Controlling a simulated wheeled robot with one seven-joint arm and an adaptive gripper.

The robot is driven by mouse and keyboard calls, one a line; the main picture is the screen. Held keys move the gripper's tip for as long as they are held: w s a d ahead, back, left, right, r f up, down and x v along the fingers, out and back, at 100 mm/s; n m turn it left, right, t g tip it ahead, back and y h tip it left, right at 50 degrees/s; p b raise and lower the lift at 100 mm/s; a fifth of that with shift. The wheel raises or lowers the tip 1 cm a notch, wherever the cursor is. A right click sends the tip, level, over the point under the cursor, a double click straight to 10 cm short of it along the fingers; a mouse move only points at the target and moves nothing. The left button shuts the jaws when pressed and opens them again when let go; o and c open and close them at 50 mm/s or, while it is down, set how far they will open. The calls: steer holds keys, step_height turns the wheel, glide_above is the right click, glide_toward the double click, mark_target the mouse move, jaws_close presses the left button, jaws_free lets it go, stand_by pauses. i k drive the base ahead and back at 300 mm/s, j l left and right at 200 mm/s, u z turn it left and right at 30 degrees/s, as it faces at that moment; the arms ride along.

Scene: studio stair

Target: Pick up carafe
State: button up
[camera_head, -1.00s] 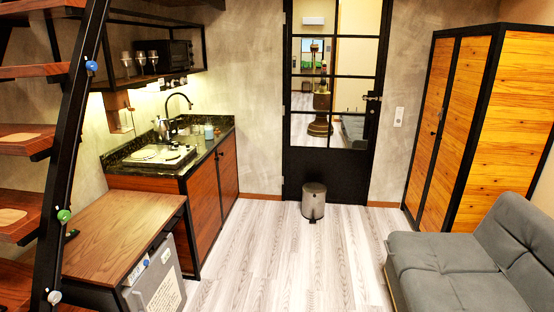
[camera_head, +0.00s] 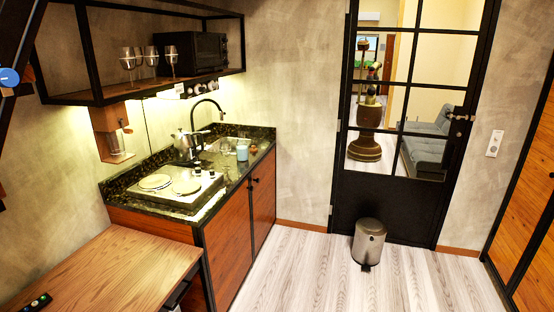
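On the dark stone counter (camera_head: 238,176), a silvery pot (camera_head: 184,142) with a spout and handle stands upright behind the hot plates, near the sink. It may be the carafe, but it is too small to be sure. A clear glass vessel (camera_head: 113,144) hangs or stands by a wooden wall piece left of the counter; I cannot tell whether it is a carafe. My gripper is not in view.
A two-plate cooker (camera_head: 172,190) sits on the counter. A wooden table (camera_head: 105,268) stands in front. A black-framed shelf (camera_head: 112,92) with glasses and a microwave (camera_head: 192,55) overhangs the counter. A bin (camera_head: 368,242) stands by the door.

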mark_target(241, 147)
steer(key=i, duration=1)
steer(key=i+l+u, duration=0.1)
steer(key=i, duration=0.95)
steer(key=i+u, duration=0.3)
steer(key=i, duration=0.2)
steer(key=i+l+u, duration=0.3)
steer(key=i, duration=0.15)
steer(key=i+l+u, duration=0.15)
steer(key=i+u, duration=0.15)
steer(key=i, duration=0.15)
steer(key=i+l+u, duration=0.3)
steer(key=i+l, duration=0.05)
steer(key=i, duration=0.1)
